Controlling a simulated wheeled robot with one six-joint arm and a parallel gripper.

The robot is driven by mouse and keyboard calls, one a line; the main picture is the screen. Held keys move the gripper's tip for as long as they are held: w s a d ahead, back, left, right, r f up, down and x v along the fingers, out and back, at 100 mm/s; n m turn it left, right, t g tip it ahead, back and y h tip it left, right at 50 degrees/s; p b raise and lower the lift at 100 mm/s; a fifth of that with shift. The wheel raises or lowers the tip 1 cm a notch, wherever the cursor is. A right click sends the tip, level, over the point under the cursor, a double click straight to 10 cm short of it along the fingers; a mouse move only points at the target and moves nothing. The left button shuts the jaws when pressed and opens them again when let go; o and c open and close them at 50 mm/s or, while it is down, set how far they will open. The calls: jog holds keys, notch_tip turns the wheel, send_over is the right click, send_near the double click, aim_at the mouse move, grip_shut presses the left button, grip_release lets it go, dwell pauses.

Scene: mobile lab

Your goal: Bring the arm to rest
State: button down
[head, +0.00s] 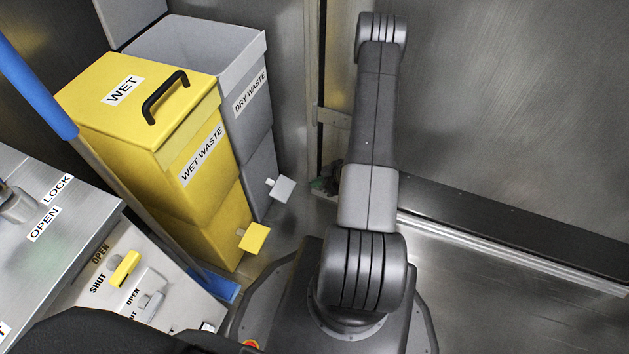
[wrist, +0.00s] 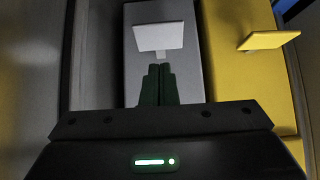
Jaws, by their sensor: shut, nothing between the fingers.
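My arm stands raised in the head view, its upper link upright and its top joint near the upper edge. My gripper shows in the wrist view (wrist: 159,85), with its two dark green fingers together and nothing between them. In that view the fingers point toward the front of the grey dry waste bin (wrist: 180,70), just below its light pedal (wrist: 160,37) in the picture. I cannot tell how far apart they are. In the head view the gripper is mostly hidden behind the arm; a small dark green part shows left of the arm.
The yellow wet waste bin (head: 190,165) has its lid closed, and the grey dry waste bin (head: 262,130) stands beside it with its top open. A blue-handled pole (head: 35,85) leans at the left near a metal counter (head: 75,215). The floor at right is clear.

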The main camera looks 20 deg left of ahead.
jog(key=b, duration=0.3)
send_over(289, 192)
notch_tip(289, 192, down, 5)
jog(key=shift+f, duration=0.1)
jog(key=shift+r, duration=0.35)
jog(key=shift+f, duration=0.1)
